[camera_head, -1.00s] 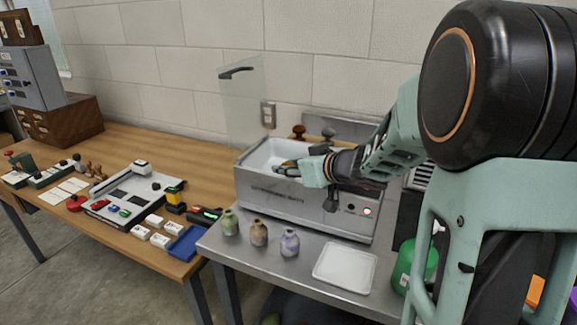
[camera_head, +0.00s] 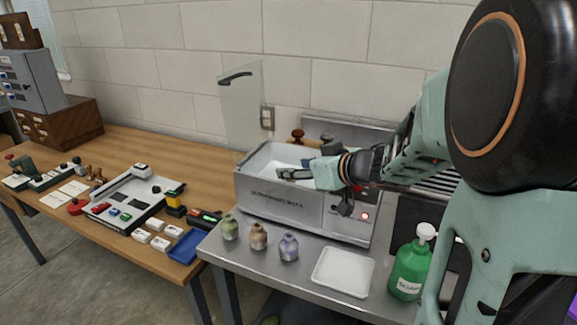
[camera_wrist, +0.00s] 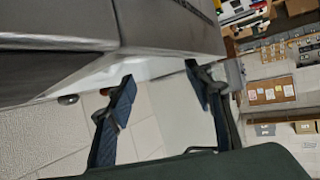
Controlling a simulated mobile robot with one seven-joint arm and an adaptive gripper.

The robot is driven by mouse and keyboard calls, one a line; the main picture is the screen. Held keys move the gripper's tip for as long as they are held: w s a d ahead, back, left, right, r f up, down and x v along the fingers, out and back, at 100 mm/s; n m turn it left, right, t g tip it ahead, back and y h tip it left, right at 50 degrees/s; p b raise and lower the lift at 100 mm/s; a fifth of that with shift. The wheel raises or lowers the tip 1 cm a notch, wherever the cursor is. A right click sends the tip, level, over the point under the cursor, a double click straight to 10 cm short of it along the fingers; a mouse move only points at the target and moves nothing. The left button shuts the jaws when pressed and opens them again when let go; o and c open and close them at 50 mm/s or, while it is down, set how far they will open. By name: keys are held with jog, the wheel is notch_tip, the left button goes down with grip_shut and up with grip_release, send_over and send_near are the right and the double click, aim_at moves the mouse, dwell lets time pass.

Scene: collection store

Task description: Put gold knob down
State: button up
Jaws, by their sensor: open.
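My gripper (camera_head: 284,174) reaches from the right over the open top of a grey metal bath (camera_head: 270,202) with a white inside. In the wrist view my gripper (camera_wrist: 160,82) has its two dark fingers apart, with nothing seen between them. A pale surface shows beyond the fingers, and the grey side of the bath (camera_wrist: 60,75) fills the upper left. I cannot make out a gold knob in either view; the bath's front wall hides its floor from the head camera.
A clear upright panel (camera_head: 242,115) stands behind the bath. Three small vases (camera_head: 258,236), a white tray (camera_head: 343,271) and a green pump bottle (camera_head: 410,268) stand in front. A wooden table (camera_head: 160,150) at left holds tools and a blue tray (camera_head: 188,246).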

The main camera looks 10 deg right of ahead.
jog(key=p+v, duration=0.1)
jog(key=v, duration=0.6)
jog(key=shift+d, duration=0.15)
jog(key=shift+s, duration=0.1)
